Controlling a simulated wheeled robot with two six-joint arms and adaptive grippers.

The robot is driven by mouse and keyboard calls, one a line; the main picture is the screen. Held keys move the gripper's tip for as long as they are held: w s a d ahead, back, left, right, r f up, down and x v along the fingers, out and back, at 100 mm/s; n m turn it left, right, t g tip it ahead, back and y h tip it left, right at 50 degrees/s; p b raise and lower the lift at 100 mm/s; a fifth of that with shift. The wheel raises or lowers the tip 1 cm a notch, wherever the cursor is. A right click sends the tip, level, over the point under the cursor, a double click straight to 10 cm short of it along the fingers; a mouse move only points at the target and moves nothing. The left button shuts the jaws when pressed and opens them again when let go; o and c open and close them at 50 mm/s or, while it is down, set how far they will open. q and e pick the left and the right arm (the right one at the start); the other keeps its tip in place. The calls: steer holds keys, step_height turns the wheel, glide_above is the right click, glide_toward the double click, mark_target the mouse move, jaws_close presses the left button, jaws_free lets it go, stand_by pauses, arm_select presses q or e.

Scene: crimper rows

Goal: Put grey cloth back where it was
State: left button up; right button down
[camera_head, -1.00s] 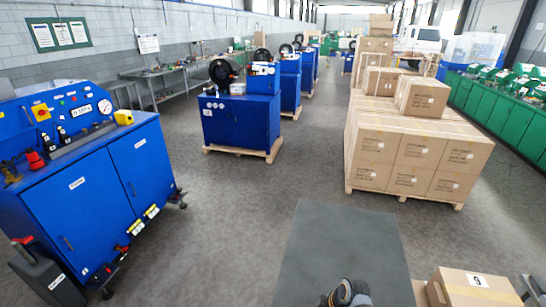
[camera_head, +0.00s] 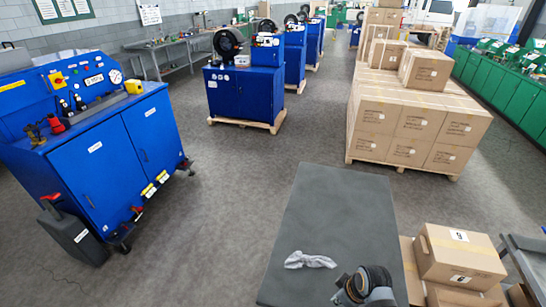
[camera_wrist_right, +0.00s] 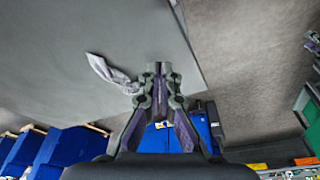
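The grey cloth (camera_head: 310,260) lies crumpled on the dark grey table top (camera_head: 340,205), near its front. My right gripper (camera_head: 344,290) is just right of and nearer than the cloth in the head view. In the right wrist view the cloth (camera_wrist_right: 108,73) lies left of the fingertips of my right gripper (camera_wrist_right: 159,69), and its lower end reaches the left finger's outline. I cannot tell if they touch. The fingertips are together with no cloth seen between them. My left gripper is not in view.
Cardboard boxes (camera_head: 460,256) stand right of the table. A pallet of boxes (camera_head: 418,125) is beyond it. A blue cabinet (camera_head: 95,165) stands at the left. Most of the table top is bare, and the floor between table and cabinet is clear.

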steer(key=s+d+r+m+t+h, duration=0.1)
steer(key=s+d+r+m+h, duration=0.3)
steer(key=s+r+m, duration=0.6)
steer(key=s+d+f+n+y+b, duration=0.2)
steer(key=f+b, duration=0.6)
steer(key=f, duration=2.6)
arm_select(q)
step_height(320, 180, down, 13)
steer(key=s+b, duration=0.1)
steer(key=b, duration=0.4)
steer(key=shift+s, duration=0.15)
arm_select(e)
steer(key=s+d+f+g, duration=0.2)
steer(key=s+f, duration=1.6)
steer(key=f, duration=0.3)
steer(key=shift+d+f+h, duration=0.15)
steer(key=shift+f+h, duration=0.05)
steer(key=shift+h, duration=0.1)
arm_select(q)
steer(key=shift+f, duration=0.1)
